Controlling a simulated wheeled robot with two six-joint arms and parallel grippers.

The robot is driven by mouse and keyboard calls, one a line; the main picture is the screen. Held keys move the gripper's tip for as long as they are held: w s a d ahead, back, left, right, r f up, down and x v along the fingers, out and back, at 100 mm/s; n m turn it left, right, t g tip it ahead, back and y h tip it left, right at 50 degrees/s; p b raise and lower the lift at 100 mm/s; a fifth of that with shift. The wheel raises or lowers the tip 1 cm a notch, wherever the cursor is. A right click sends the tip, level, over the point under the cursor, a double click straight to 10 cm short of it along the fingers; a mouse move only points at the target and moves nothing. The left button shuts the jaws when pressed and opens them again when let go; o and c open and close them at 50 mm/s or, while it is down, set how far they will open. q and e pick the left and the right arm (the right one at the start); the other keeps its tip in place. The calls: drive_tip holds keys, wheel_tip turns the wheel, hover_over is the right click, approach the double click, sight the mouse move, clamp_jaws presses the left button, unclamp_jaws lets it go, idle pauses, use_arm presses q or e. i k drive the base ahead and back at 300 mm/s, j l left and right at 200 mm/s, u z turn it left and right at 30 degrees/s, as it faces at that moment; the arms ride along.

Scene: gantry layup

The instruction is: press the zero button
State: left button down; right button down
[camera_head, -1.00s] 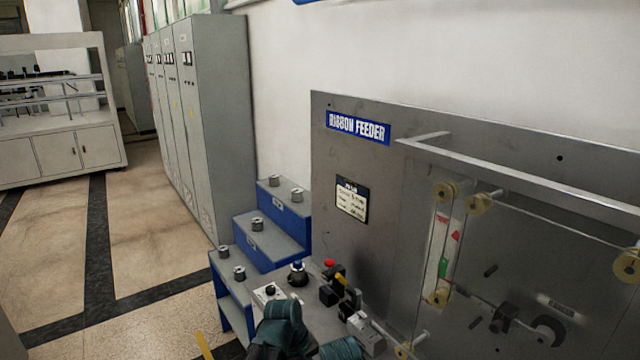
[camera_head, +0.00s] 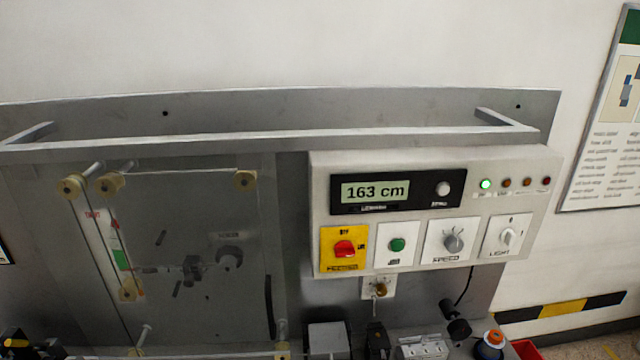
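The zero button appears to be the round pale button (camera_head: 443,188) at the right end of the black display panel. Its small label is too blurred to read surely. The display (camera_head: 375,191) beside it reads 163 cm. Both sit on a light grey control box (camera_head: 322,205) mounted on the grey feeder panel. Nothing covers or touches the button. Neither of my grippers shows in this view.
Below the display are a red switch (camera_head: 345,249) on a yellow plate, a green button (camera_head: 397,245), a speed knob (camera_head: 453,243) and a light switch (camera_head: 507,238). A grey rail (camera_head: 270,139) juts out above. A bottle (camera_head: 490,346) stands at the lower right.

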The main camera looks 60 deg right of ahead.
sight(443, 189)
drive_tip(key=z, duration=2.55)
